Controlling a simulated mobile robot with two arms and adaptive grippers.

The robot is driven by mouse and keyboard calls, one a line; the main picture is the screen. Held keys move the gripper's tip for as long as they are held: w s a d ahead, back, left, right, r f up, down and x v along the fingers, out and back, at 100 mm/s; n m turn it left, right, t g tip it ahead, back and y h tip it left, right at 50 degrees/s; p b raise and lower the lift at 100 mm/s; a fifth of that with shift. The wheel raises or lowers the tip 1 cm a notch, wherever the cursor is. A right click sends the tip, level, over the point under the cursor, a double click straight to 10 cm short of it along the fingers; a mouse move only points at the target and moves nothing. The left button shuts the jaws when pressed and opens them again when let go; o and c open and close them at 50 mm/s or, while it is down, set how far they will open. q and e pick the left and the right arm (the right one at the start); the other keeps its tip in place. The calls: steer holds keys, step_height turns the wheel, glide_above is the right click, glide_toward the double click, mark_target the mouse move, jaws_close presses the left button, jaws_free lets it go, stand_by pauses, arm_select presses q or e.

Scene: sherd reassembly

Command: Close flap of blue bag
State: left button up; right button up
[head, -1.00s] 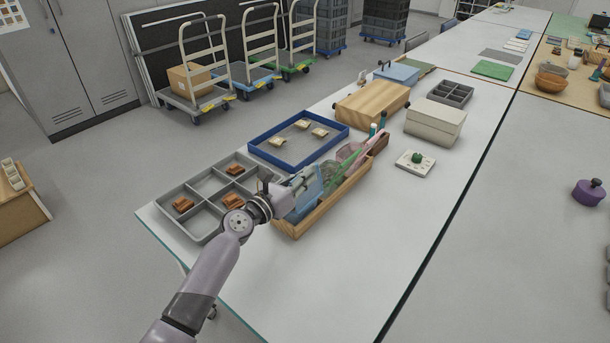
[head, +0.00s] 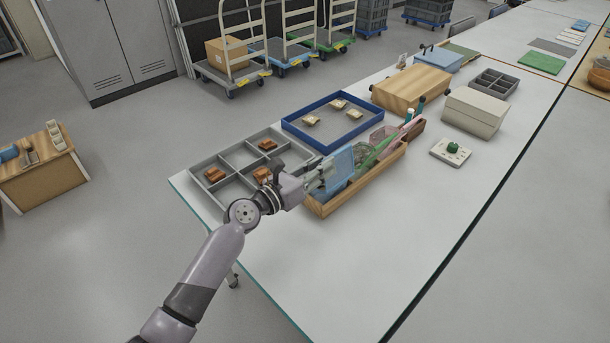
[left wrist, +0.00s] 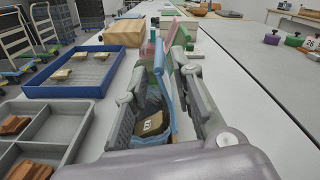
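The blue bag (head: 338,172) stands at the near end of a wooden box (head: 352,196), in front of a green and a pink bag. In the left wrist view its blue flap (left wrist: 162,70) stands up, and the bag's mouth is open. A dark piece with a pale label (left wrist: 153,124) shows inside. My left gripper (head: 316,176) is at the near end of the blue bag. In the left wrist view its fingers (left wrist: 168,88) are spread apart, one on each side of the flap; I cannot tell whether either touches it. My right gripper is not in view.
A grey divided tray (head: 237,160) with brown sherds lies left of the box. A blue-rimmed tray (head: 308,142) with pale sherds lies behind it. A wooden case (head: 412,88), a pale box (head: 475,111) and a white board with a green knob (head: 450,153) stand farther back. The table's right front is clear.

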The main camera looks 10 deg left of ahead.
arm_select(q)
steer(key=v, duration=0.6)
